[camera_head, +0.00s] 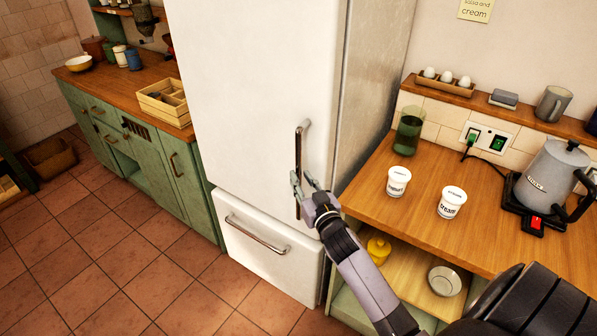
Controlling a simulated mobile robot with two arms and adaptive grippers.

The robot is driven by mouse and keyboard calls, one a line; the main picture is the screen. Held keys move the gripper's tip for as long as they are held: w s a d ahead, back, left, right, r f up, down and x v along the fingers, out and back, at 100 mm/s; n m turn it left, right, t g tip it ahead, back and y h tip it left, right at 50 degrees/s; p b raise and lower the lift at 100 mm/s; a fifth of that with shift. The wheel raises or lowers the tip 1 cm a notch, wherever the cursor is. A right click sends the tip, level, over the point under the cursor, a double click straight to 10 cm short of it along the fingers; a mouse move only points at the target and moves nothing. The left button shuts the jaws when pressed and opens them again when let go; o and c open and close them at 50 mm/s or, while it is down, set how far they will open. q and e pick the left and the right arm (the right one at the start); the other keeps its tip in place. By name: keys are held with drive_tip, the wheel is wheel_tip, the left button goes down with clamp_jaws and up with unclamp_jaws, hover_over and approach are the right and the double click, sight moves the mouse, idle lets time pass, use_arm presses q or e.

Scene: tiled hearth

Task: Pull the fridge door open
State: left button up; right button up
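The white fridge (245,90) stands in the middle of the head view, and its upper door looks closed. The door has a vertical metal handle (299,146) near its right edge. My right gripper (302,177) is at the lower half of this handle. Its two fingers look spread, one on each side of the bar; whether they touch it I cannot tell. My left gripper is not in view.
A lower drawer (262,262) with its own handle is below the door. A wooden counter (425,205) at right holds a green glass (408,134), two white tubs and a kettle (549,178). Green cabinets (150,165) stand left. The tiled floor (120,265) in front is clear.

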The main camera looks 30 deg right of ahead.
drive_tip(key=shift+w+d, duration=0.15)
drive_tip(key=shift+w, duration=0.55)
drive_tip(key=shift+w+d, duration=0.1)
drive_tip(key=shift+w, duration=0.6)
drive_tip(key=shift+c, duration=0.2)
clamp_jaws()
